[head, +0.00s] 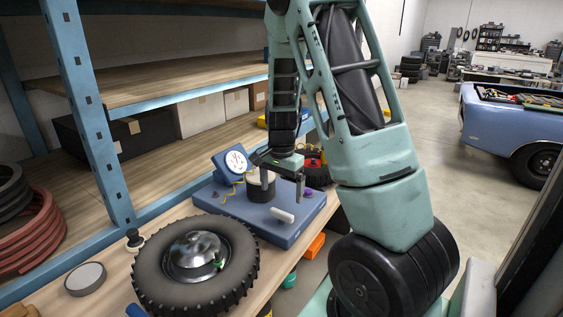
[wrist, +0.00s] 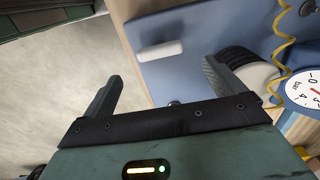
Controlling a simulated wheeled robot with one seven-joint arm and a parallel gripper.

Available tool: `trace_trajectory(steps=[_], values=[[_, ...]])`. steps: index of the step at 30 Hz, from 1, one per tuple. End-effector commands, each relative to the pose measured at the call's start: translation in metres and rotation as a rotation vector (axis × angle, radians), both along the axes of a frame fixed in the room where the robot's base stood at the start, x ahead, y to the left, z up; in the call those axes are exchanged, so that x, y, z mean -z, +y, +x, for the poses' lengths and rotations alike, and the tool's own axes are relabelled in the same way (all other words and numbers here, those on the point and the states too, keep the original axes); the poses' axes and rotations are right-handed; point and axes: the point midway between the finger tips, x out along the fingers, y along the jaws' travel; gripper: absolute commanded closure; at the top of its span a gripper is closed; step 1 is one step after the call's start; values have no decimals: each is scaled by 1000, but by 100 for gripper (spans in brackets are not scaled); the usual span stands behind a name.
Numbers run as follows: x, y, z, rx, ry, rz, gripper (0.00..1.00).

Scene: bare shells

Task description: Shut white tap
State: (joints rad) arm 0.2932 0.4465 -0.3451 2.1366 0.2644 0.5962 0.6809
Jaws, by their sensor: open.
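The white tap (head: 281,215) is a short white bar handle on the front part of a blue base plate (head: 268,232). In the wrist view the tap (wrist: 160,49) lies ahead of the fingers, between their lines and apart from both. My gripper (head: 281,184) is open and empty above the plate; its two fingers also show in the wrist view (wrist: 161,75). The right finger in the wrist view overlaps a black and white cylinder (wrist: 250,72); I cannot tell whether they touch. In the head view this cylinder (head: 259,190) is partly hidden by my gripper.
A small purple knob (head: 308,193) sits right of the tap. A knobbly tyre (head: 197,262) lies on the bench in front. A blue shelf post (head: 93,120) rises at left.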

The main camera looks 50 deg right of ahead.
Motion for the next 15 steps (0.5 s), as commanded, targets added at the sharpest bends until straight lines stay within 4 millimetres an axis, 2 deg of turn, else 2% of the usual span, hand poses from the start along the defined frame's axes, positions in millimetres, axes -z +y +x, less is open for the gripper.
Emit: trace_trajectory(steps=[3,9,15], values=[[-29,0,1,-2,-6,-3,5],[-70,0,1,0,-4,-2,5],[-93,0,0,1,-2,-1,5]])
